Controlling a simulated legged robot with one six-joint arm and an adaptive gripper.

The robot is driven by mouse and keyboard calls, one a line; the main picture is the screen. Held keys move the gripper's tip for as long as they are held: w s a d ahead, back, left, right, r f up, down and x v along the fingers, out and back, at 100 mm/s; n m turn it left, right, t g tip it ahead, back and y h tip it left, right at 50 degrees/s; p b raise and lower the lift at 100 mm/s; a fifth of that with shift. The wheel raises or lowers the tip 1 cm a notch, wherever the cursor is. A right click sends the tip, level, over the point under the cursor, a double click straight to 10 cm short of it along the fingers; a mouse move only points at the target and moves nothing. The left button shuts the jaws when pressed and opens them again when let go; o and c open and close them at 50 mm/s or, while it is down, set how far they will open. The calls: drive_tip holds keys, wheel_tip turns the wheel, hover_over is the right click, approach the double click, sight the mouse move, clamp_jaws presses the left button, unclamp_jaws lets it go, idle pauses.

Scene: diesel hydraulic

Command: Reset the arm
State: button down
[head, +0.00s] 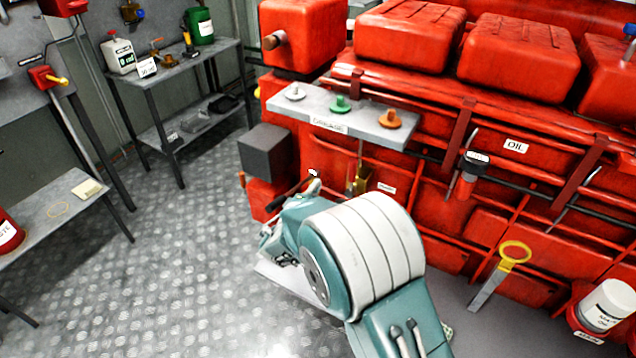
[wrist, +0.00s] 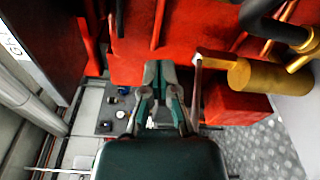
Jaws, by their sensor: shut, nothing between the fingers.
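My arm (head: 365,250) shows in the head view as a teal and white body at the lower middle, in front of the red engine (head: 420,125). In the wrist view my gripper (wrist: 160,72) points up the picture with its dark fingers together and nothing held. Red machine surfaces (wrist: 215,65) lie beyond the fingertips. A brass cylinder (wrist: 250,76) is to the right of the gripper.
A yellow-ringed handle (head: 515,253) and a white canister (head: 607,302) stand right. A workbench (head: 185,67) is back left. The metal floor (head: 185,265) left is clear.

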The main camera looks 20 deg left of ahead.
drive_tip(key=s+d+r+m+g+h, duration=0.1)
drive_tip(key=d+r+m+g+h, duration=0.25)
drive_tip(key=d, duration=0.65)
drive_tip(key=d+r+m+g+h, duration=0.2)
drive_tip(key=d+r+m+h, duration=0.15)
drive_tip(key=d, duration=0.75)
drive_tip(key=s+d+r+m+g+h, duration=0.15)
drive_tip(key=d+r+m, duration=0.3)
drive_tip(key=d, duration=0.55)
drive_tip(key=s+d+r+m+g+y, duration=0.2)
drive_tip(key=s+d+m+g, duration=0.35)
drive_tip(key=s+d, duration=0.65)
drive_tip(key=s+m+y, duration=0.4)
drive_tip(key=s+y, duration=0.1)
drive_tip(key=s, duration=0.7)
drive_tip(key=shift+s+r, duration=0.25)
drive_tip(key=shift+r, duration=0.15)
drive_tip(key=shift+d+t+y, duration=0.1)
drive_tip(key=shift+t+y, duration=0.15)
